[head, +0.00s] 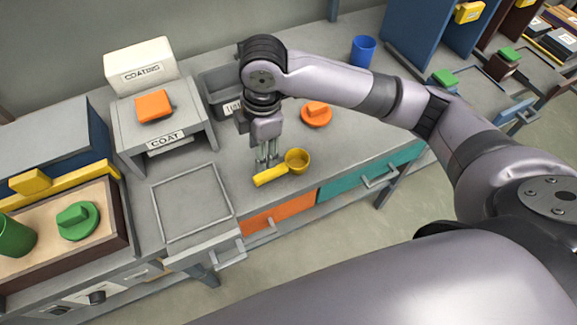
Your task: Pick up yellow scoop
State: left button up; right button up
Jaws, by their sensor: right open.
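The yellow scoop (296,161) lies on the grey counter near its front edge, above the orange drawer. Its round cup is at the right and its handle points left and toward the front edge. My right gripper (266,161) points down just above and behind the scoop's handle. Its fingers are open, with nothing held between them. I cannot tell whether the fingertips touch the handle. My left gripper does not show.
A grey bin (222,88) stands behind my right gripper. An orange lidded dish (316,115) is to the right, and a blue cup (363,50) farther back. The COAT stand (205,118) and a square tray (193,239) are at the left. Counter right of the scoop is clear.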

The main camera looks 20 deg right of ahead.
jog(key=w+d+r+h, duration=0.1)
jog(key=w+d+r, duration=0.1)
jog(key=d+r, duration=0.15)
send_over(274, 170)
jog(key=shift+n, duration=0.3)
jog(key=f, duration=1.1)
jog(key=shift+d+f, duration=0.2)
jog(key=shift+f, duration=0.1)
jog(key=shift+a+f+p, duration=0.2)
jog(key=shift+f+p, duration=0.4)
jog(key=shift+f, duration=2.45)
jog(key=shift+c, duration=0.2)
grip_shut()
